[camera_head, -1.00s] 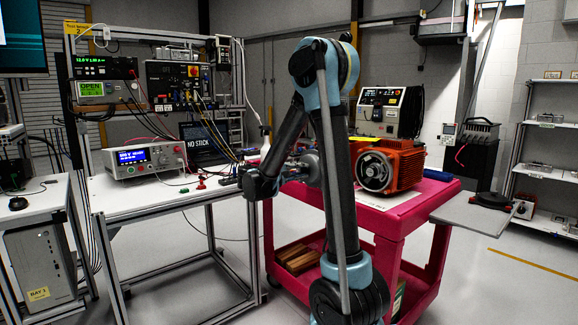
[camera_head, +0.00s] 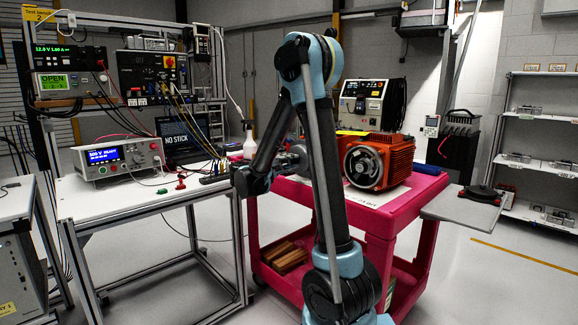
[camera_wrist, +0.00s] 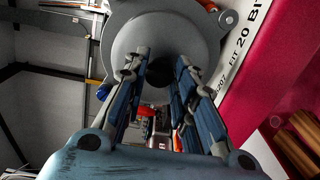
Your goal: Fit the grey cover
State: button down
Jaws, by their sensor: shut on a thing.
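The grey cover (camera_wrist: 165,32) is a round grey piece filling the top of the wrist view. My gripper (camera_wrist: 160,68) is shut on it, with one blue-grey finger on each side of its middle. In the head view the cover (camera_head: 297,152) is partly hidden behind my arm, at the end of my gripper (camera_head: 278,163). It is held apart from the orange motor (camera_head: 395,158), to the left of the motor's round open-looking end. The motor lies on the pink cart (camera_head: 425,195). My grip's contact points are only partly visible.
A white printed sheet (camera_head: 345,197) lies on the cart before the motor. A white bench (camera_head: 110,195) with instruments stands left. A grey side shelf (camera_head: 455,207) with a dark round item (camera_head: 482,194) juts from the cart's right. Wooden blocks (camera_head: 285,257) sit on the lower deck.

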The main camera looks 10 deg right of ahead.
aim_at(296, 160)
jog(key=shift+x, duration=1.9)
jog(key=shift+s+d+r, duration=0.1)
jog(key=shift+s, duration=0.05)
jog(key=shift+w+d, duration=0.35)
jog(key=shift+d, duration=0.1)
jog(key=c, duration=1.2)
grip_release()
jog(key=shift+c, duration=0.2)
jog(key=shift+s, duration=0.1)
jog(key=shift+c, duration=0.4)
jog(key=shift+a, duration=0.1)
jog(key=shift+v, duration=1.2)
